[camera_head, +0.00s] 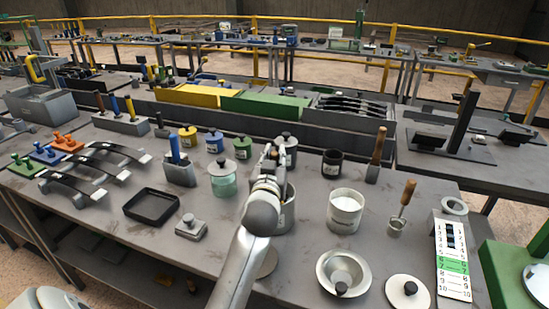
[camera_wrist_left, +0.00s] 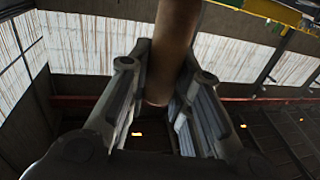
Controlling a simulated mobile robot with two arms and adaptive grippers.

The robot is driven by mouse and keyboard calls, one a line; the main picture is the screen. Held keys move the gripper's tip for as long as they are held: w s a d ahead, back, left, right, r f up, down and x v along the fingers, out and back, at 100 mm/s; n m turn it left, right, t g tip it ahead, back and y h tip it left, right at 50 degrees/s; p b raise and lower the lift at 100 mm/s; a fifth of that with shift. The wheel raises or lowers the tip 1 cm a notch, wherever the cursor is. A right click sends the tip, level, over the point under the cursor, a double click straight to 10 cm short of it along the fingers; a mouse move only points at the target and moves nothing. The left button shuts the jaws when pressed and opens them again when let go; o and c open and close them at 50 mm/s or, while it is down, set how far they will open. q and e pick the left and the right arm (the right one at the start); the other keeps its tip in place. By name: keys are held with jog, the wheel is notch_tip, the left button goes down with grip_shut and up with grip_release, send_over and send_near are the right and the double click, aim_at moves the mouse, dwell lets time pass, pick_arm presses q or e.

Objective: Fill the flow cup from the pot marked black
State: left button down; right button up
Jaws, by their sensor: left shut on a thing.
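My left gripper (camera_head: 270,158) is over the middle of the bench in the head view. In the left wrist view its fingers (camera_wrist_left: 160,110) are shut on a brown wooden handle (camera_wrist_left: 175,50). What lies at the handle's other end is hidden. A light grey pot (camera_head: 287,215) stands behind my arm, partly covered by it. A small dark pot (camera_head: 332,163) with a pale label stands right of the gripper; its marking is too small to read. A metal funnel-like bowl (camera_head: 336,262) with a black knob sits near the front edge; it may be the flow cup. My right gripper is not visible.
Small pots with yellow (camera_head: 187,137), blue (camera_head: 214,141) and green (camera_head: 242,147) markings stand at the back. A black tray (camera_head: 151,206) lies left.

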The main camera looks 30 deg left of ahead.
pick_arm(q)
jog(key=shift+r+p, duration=4.25)
jog(key=shift+r, duration=0.6)
jog(key=shift+m+p, duration=0.5)
jog(key=shift+p, duration=0.05)
jog(key=shift+f, duration=0.1)
